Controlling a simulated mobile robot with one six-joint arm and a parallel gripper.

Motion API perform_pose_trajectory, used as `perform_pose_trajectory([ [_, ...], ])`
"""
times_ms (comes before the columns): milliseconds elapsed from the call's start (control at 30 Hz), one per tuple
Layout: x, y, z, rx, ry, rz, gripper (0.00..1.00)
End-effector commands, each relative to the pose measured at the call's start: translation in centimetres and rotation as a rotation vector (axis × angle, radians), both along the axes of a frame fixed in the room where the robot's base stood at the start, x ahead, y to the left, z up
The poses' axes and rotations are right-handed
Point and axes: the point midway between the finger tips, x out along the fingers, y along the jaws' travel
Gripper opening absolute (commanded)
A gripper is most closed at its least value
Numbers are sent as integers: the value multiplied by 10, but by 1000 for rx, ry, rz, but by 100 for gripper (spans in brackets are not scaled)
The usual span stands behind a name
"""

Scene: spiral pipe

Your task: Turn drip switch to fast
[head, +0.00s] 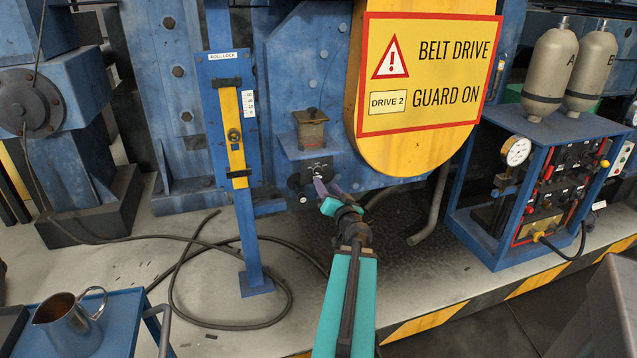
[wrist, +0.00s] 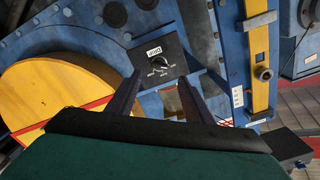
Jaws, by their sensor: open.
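The drip switch (wrist: 161,62) is a small knob on a black plate with a white label, ahead of my gripper in the wrist view. Small white markings ring the knob, too small to read. In the head view the switch plate (head: 315,167) is on the blue machine below a small box, with the gripper partly in front of it. My gripper (wrist: 160,80) is open, its two dark fingers framing the space just before the knob. In the head view my gripper (head: 327,188) reaches the plate from below right. I cannot tell whether it touches the knob.
A yellow belt guard (head: 410,155) hangs just right of the switch. A blue post with a yellow roll lock strip (head: 235,130) stands to the left. A brass-coloured box (head: 311,130) sits on a shelf above. A metal jug (head: 68,325) stands on a blue cart, lower left.

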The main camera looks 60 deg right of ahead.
Motion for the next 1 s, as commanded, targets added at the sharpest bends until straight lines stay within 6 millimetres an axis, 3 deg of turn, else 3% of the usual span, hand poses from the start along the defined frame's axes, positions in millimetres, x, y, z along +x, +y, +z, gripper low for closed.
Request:
perform_pose_trajectory([
  [1000, 58, -50, 1, -1, -1, -1, 47],
])
